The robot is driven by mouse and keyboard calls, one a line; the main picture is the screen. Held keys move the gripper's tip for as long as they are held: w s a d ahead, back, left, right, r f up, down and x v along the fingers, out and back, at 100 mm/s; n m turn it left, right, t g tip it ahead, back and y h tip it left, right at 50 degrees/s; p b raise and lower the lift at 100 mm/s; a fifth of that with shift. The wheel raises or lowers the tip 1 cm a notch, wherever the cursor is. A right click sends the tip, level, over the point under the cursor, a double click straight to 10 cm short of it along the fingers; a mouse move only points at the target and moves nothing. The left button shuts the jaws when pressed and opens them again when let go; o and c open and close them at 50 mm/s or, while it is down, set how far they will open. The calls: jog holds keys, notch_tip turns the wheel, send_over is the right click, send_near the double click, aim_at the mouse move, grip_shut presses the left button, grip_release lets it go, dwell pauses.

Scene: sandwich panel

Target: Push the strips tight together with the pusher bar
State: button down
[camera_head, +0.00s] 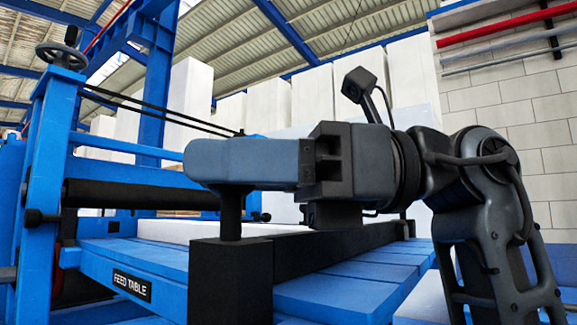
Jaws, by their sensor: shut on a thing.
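The black pusher bar (232,282) lies across the blue feed table (140,255), its near end toward me. A short black post (231,212) stands up from that near end. My gripper (222,163) comes in from the right and is shut on the top of this post; its fingers hide the grip itself. White strips (195,231) lie on the table behind and to the left of the bar. The bar and my arm hide part of them, so I cannot tell whether they touch each other or the bar.
A blue machine frame with a black roller (130,194) and a handwheel (62,56) stands at the left end of the table. Tall white blocks (262,106) stand behind. The blue slats (340,290) right of the bar are bare.

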jog(key=shift+w+a, duration=0.45)
jog(key=shift+a, duration=0.05)
jog(key=c, duration=0.7)
grip_release()
jog(key=shift+c, duration=0.2)
jog(key=shift+w+d+b, duration=0.25)
jog(key=shift+d+b, duration=0.15)
jog(key=shift+d, duration=1.55)
jog(key=shift+w+d+b, duration=0.2)
jog(key=shift+d+b, duration=0.15)
jog(key=shift+d, duration=1.6)
